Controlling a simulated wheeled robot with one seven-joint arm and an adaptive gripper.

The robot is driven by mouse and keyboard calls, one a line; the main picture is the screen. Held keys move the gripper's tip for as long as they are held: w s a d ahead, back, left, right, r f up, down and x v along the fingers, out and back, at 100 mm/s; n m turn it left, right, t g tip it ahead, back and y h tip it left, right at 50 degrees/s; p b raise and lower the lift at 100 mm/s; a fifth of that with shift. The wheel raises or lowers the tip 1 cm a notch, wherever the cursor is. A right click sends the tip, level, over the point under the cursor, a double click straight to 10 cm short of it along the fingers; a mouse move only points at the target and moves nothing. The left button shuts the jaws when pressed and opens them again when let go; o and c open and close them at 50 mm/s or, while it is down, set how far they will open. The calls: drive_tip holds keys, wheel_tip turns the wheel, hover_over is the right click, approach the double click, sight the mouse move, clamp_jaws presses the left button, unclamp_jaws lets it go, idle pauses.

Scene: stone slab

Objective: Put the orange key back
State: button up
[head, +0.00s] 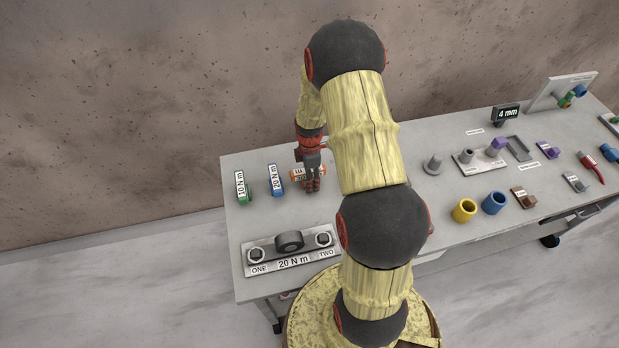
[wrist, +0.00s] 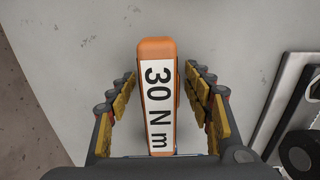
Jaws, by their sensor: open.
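The orange key (wrist: 156,46) carries a white label reading "30 N m". In the wrist view it lies between the two fingers of my open gripper (wrist: 158,98), with a visible gap on each side. In the head view the orange key (head: 296,174) is on the slab's left part, mostly hidden behind my gripper (head: 313,186), which points down over it. A blue key (head: 276,180) labelled "20 N m" and a green key (head: 243,187) labelled "10 N m" stand to its left.
A metal plate (head: 250,243) marked "ONE", "20 N m" and "TWO" lies in front, with two bolts and a dark ring.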

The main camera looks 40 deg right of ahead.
wheel_tip(320, 180, up, 12)
drive_tip(key=shift+f+p, duration=0.1)
drive_tip(key=shift+p, duration=0.4)
drive_tip(key=s+a+r+m+t, duration=0.1)
drive_tip(key=a+r+m, duration=0.2)
drive_tip(key=a+r, duration=0.45)
drive_tip(key=s+a+r+m+t, duration=0.15)
drive_tip(key=a+r, duration=0.25)
drive_tip(key=r, duration=0.6)
drive_tip(key=s+a+r+m+t, duration=0.1)
drive_tip(key=s+a+r+m, duration=0.3)
drive_tip(key=s+a+r, duration=0.1)
drive_tip(key=s+a+r+m+t, duration=0.2)
drive_tip(key=s+a+r+m, duration=0.2)
drive_tip(key=s+a, duration=0.3)
drive_tip(key=s+r, duration=0.1)
drive_tip(key=s, duration=0.2)
drive_tip(key=shift+s+r, duration=0.25)
drive_tip(key=shift+r, duration=0.1)
